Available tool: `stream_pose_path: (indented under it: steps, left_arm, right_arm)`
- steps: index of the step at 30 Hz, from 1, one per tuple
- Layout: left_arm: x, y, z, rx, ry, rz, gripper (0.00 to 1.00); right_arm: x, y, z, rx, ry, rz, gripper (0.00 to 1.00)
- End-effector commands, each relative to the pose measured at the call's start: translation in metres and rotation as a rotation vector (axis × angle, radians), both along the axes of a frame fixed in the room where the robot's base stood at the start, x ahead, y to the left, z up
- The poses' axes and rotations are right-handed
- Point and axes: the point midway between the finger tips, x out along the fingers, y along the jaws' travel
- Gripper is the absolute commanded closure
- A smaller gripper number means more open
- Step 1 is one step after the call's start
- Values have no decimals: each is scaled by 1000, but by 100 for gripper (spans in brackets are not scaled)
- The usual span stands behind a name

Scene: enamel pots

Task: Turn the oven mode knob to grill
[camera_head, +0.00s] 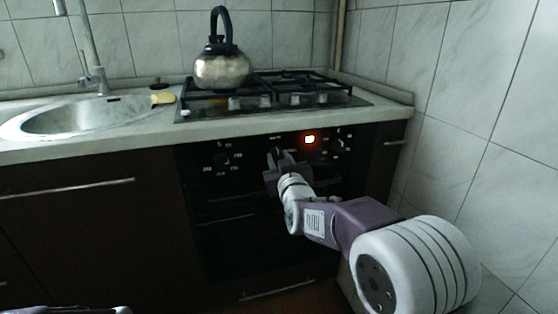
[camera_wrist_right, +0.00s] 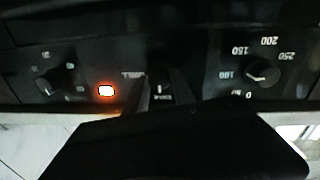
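The oven (camera_head: 240,225) has a black control panel (camera_head: 255,143) with several knobs and white markings. My right gripper (camera_head: 279,157) is at the middle of the panel, where the mode knob (camera_wrist_right: 159,88) sits. In the right wrist view, which shows the panel upside down, the two fingers (camera_wrist_right: 162,92) stand apart on either side of this knob; I cannot tell whether they touch it. A white label, seemingly grill, shows beside the fingers. The knob's pointer is mostly hidden. My left gripper is not clearly in view.
The temperature knob (camera_wrist_right: 263,73) and another knob (camera_wrist_right: 50,84) flank the middle one. An orange indicator light (camera_head: 309,139) glows on the panel. A kettle (camera_head: 222,70) stands on the gas hob (camera_head: 350,101) above. A tiled wall (camera_head: 465,110) is close on the right.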

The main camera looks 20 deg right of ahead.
Motion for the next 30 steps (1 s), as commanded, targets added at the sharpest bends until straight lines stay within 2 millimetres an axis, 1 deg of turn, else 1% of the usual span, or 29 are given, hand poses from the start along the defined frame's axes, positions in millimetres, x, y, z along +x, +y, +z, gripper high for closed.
stream_pose_path:
  steps: [1,2,8,14,20,30]
  left_arm:
    - [0,0,0,0,0,0,64]
    - [0,0,0,0,0,0,64]
    - [0,0,0,0,0,0,64]
    - [0,0,-1,0,0,0,64]
    - [0,0,-4,0,0,0,64]
    - [0,0,-13,0,0,0,64]
  right_arm:
    - [0,0,0,0,0,0,95]
    - [0,0,0,0,0,0,100]
    - [0,0,0,9,1,0,100]
    - [0,0,0,74,3,0,100]
    - [0,-1,-1,221,8,-1,100]
    - [0,-1,-1,541,19,-1,100]
